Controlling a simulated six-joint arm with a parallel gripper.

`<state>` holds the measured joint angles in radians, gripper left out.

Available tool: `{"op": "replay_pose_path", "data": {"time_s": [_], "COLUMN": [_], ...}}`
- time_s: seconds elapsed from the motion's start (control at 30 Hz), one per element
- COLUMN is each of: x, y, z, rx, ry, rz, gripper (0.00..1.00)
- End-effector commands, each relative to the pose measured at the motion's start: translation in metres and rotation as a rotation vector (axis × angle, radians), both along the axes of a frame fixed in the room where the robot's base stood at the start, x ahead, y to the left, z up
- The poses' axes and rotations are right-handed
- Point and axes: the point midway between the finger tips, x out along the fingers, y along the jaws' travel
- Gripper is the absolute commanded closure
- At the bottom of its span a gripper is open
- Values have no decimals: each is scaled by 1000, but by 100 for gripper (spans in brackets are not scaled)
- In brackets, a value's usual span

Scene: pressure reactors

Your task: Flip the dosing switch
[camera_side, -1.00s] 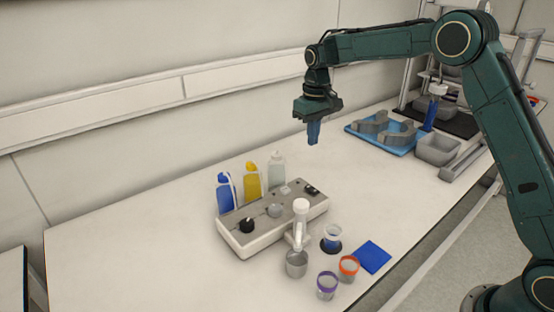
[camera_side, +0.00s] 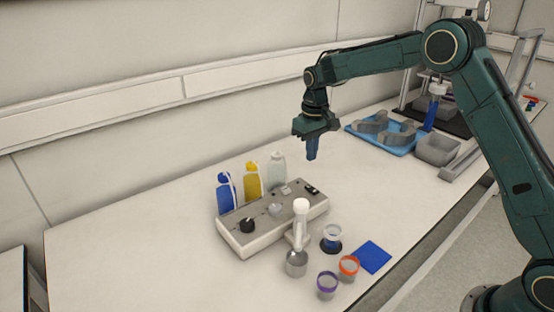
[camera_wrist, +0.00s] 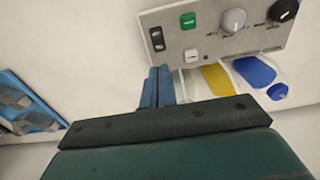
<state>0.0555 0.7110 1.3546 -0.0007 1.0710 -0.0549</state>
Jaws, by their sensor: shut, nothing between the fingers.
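The grey-topped control box (camera_side: 262,226) lies on the bench in the side view. A dark rocker switch (camera_side: 311,190) sits at its right end. In the wrist view the rocker switch (camera_wrist: 157,39) is at the near corner of the panel, beside a green button (camera_wrist: 188,20) and a white button (camera_wrist: 191,55); their labels are too small to read. My gripper (camera_side: 311,157) has blue fingers, shut and empty, pointing down above the bench near the box's right end. In the wrist view my gripper (camera_wrist: 157,72) shows just below the rocker switch, apart from it.
Blue (camera_side: 225,194), yellow (camera_side: 252,180) and clear (camera_side: 277,168) bottles stand behind the box. A white stirrer-like device (camera_side: 301,212) with a metal cup (camera_side: 296,263) stands in front, near several small jars and a blue pad (camera_side: 372,257). A blue tray (camera_side: 360,137) lies to the right.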

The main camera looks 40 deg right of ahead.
Motion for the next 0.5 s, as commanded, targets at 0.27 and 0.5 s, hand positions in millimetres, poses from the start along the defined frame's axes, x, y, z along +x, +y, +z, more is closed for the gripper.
{"op": "replay_pose_path", "data": {"time_s": [0.27, 0.5], "x": [0, 0], "y": [0, 0], "z": [-45, -76], "rx": [0, 0], "ry": [4, 1], "rz": [0, 0], "gripper": [100, 100]}}
